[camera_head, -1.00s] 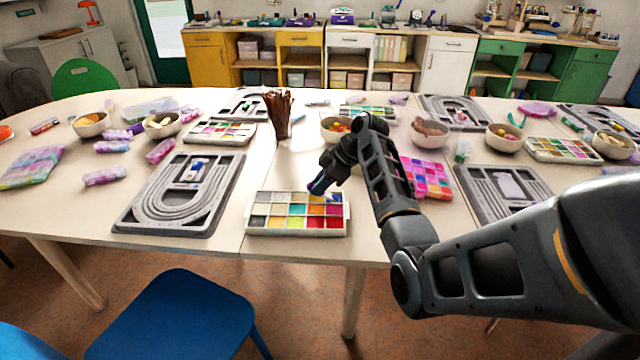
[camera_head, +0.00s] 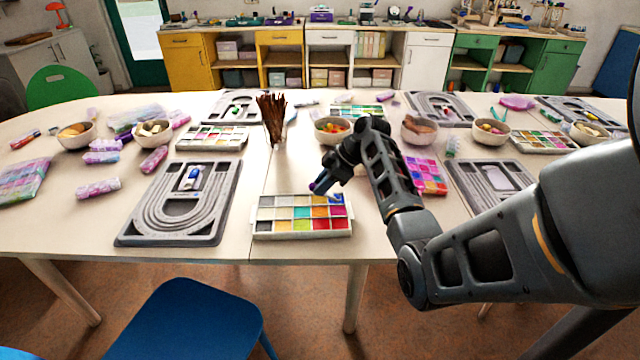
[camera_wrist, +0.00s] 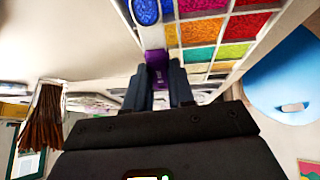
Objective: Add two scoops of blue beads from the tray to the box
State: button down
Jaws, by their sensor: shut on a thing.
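The white tray (camera_head: 303,236) of coloured beads in square compartments lies at the table's front edge. My gripper (camera_head: 322,182) is over its back right part. In the wrist view my gripper (camera_wrist: 158,82) is shut on the purple handle of a scoop (camera_wrist: 156,62). The scoop's bowl holds blue beads (camera_wrist: 146,11) and shows at the tray's edge; I cannot tell its height above the tray. A small clear container with some blue in it (camera_head: 191,178), perhaps the box, stands on the grey bead board (camera_head: 150,228) to the left.
A cup of brown sticks (camera_head: 275,125) stands behind the tray. Several bowls and purple-pink tubes lie farther back and left. A pink bead tray (camera_head: 428,175) and another grey board (camera_head: 495,185) lie right. A blue chair (camera_head: 185,320) is in front.

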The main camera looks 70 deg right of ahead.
aim_at(310, 185)
jog(key=shift+w+a+r+p, duration=0.1)
jog(key=shift+w+r+p, duration=0.15)
jog(key=shift+r+p, duration=0.6)
jog(key=shift+w+a+r, duration=0.1)
jog(key=shift+w+r, duration=0.05)
jog(key=shift+r, duration=0.25)
jog(key=g, duration=0.1)
jog(key=w+g+h+p, duration=0.1)
jog(key=g, duration=0.1)
jog(key=shift+w+a+h, duration=0.3)
jog(key=shift+a, duration=0.05)
jog(key=shift+r+g+p, duration=0.25)
jog(key=shift+g+p, duration=0.25)
jog(key=shift+w+a+r+g+h+p, duration=0.15)
jog(key=shift+w+r+g+h+p, duration=0.1)
jog(key=shift+g+h+p, duration=0.25)
